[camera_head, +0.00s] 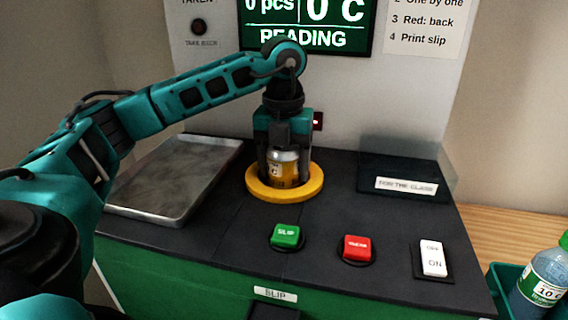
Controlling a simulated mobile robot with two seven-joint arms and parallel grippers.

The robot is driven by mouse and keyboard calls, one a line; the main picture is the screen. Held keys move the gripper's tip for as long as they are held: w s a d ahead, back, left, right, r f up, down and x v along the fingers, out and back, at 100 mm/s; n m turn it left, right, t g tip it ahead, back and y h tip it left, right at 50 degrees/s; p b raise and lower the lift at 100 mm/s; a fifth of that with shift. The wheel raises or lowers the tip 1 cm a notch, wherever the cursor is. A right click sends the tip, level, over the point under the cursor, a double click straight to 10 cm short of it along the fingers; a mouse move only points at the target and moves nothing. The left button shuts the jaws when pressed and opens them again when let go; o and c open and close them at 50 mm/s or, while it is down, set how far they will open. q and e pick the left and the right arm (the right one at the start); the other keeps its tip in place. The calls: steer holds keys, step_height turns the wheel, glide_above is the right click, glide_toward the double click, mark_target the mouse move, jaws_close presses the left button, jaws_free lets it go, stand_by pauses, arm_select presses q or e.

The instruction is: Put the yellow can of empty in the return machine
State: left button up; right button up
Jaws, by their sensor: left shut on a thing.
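The yellow can (283,172) with a silvery top stands upright within the yellow ring (313,186) on the dark top of the return machine (225,218). My left gripper (285,160) points straight down from above and is shut on the can, its fingers hiding the can's sides. The machine's screen (310,22) reads "0 pcs", "0 C" and "READING". My right gripper is not in view.
A metal tray (165,180) lies left of the ring. Green (286,236) and red (356,247) buttons and a white switch (433,259) line the front. A dark box labelled "FOR THE CLASS" (405,186) is at right. A bottle (545,280) stands in a green crate at far right.

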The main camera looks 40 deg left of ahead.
arm_select(q)
steer(key=shift+s+d+f, duration=0.15)
steer(key=shift+f, duration=0.4)
steer(key=o, duration=1.2)
steer(key=shift+r, duration=0.1)
steer(key=shift+o, duration=0.8)
step_height(320, 180, up, 6)
steer(key=shift+p, duration=0.4)
step_height(320, 180, up, 7)
steer(key=p, duration=0.3)
steer(key=shift+p, duration=0.35)
steer(key=shift+r, duration=0.4)
